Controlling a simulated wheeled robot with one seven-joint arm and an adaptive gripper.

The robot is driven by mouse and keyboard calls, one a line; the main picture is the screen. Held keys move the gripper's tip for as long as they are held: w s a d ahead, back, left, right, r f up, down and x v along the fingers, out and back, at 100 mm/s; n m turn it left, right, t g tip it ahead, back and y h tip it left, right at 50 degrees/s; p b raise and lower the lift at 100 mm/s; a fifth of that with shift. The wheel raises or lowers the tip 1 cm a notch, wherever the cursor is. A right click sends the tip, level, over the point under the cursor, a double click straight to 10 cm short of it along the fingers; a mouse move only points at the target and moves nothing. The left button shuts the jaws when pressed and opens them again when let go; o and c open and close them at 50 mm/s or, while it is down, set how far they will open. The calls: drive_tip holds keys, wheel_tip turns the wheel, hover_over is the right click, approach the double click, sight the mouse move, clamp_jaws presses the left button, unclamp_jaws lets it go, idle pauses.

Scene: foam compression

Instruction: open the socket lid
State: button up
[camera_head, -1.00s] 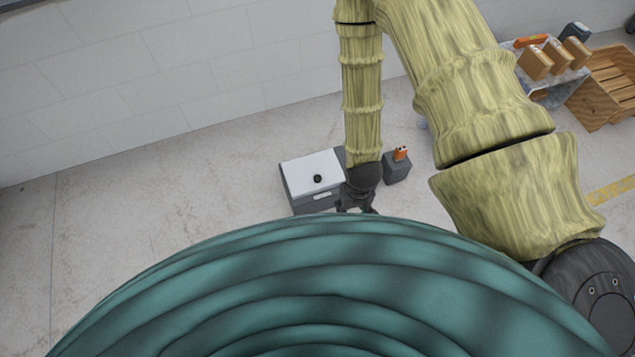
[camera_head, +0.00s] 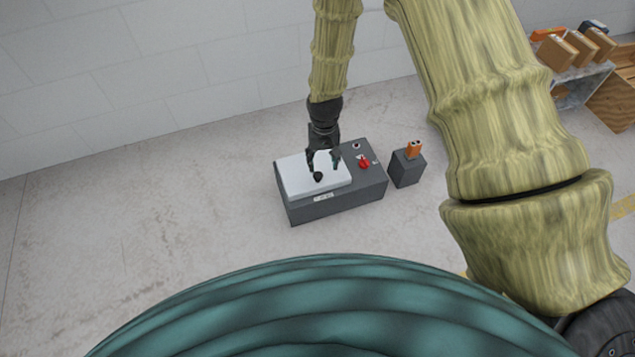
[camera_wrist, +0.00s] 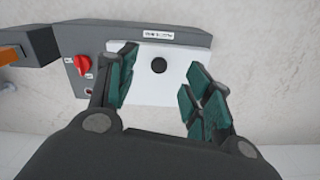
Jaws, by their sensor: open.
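The socket lid (camera_head: 303,184) is a white panel with a small black round knob (camera_head: 318,177), lying flat on the left part of a dark grey box (camera_head: 345,203). In the wrist view the lid (camera_wrist: 150,88) and its knob (camera_wrist: 158,65) show between my fingers, with the knob beyond the fingertips. My gripper (camera_head: 324,163) is open and empty above the lid, just behind the knob in the head view. In the wrist view its teal-padded fingers (camera_wrist: 160,75) are spread apart. I see no contact with the knob.
A red switch (camera_head: 364,162) sits on the box's right part. A small grey block with an orange piece (camera_head: 413,149) stands to the right. A shelf with brown boxes (camera_head: 560,50) is at the far right. The floor left of the box is clear.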

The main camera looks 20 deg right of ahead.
sight(318, 175)
drive_tip(key=w+f+b, duration=0.1)
drive_tip(key=f+b, duration=0.1)
drive_tip(key=f, duration=0.1)
drive_tip(key=w+f+b, duration=0.1)
drive_tip(key=f+b, duration=0.2)
drive_tip(key=f, duration=0.1)
drive_tip(key=w+f+b, duration=0.1)
drive_tip(key=f+b, duration=0.1)
drive_tip(key=f, duration=0.2)
drive_tip(key=shift+w+a+f, duration=0.15)
drive_tip(key=shift+w+f, duration=0.05)
drive_tip(key=shift+w, duration=0.15)
clamp_jaws()
